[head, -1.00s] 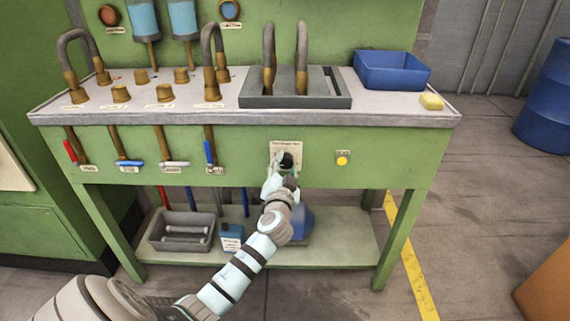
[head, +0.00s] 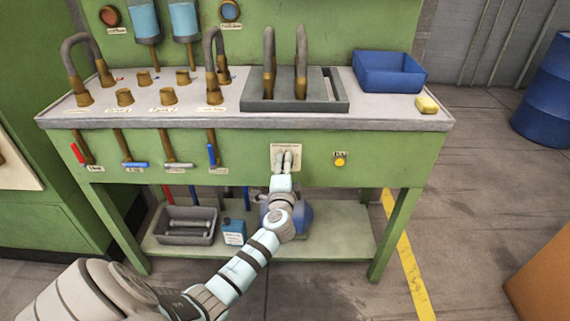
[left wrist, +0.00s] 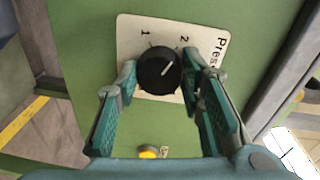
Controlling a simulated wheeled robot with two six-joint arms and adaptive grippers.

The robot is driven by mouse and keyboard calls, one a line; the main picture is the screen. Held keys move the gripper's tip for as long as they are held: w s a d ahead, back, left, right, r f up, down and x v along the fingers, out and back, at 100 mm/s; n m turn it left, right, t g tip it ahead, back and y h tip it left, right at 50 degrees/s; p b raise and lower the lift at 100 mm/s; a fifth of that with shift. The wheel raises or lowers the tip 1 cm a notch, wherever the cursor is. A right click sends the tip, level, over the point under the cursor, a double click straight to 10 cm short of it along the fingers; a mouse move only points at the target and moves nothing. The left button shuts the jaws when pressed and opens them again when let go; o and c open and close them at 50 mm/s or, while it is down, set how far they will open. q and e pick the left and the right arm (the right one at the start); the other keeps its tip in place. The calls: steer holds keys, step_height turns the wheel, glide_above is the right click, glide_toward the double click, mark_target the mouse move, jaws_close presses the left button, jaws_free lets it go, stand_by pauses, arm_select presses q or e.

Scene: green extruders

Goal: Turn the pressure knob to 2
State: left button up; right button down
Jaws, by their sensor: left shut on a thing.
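The black round pressure knob (left wrist: 158,70) shows in the left wrist view on a cream plate (left wrist: 130,34) with the numbers 1 and 2 and part of a "Press..." label. Its white pointer line is turned toward the side of the 2. My left gripper (left wrist: 160,80) is shut on the knob, one finger at each side. In the head view my left gripper (head: 286,162) is in front of the plate on the bench's green front panel (head: 375,158) and hides the knob. My right gripper is not in view.
A yellow button (head: 340,161) sits right of the plate. Several valve levers, among them a blue one (head: 212,155), are to the left. The bench top (head: 225,112) holds hoses on brass fittings, a grey tray and a blue bin (head: 389,72). A lower shelf (head: 340,238) lies below.

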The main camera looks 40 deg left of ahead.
arm_select(q)
steer(key=shift+m, duration=0.3)
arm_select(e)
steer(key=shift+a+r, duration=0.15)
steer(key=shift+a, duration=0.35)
arm_select(q)
steer(key=o, duration=1.2)
steer(key=shift+c, duration=0.2)
steer(key=v, duration=1.2)
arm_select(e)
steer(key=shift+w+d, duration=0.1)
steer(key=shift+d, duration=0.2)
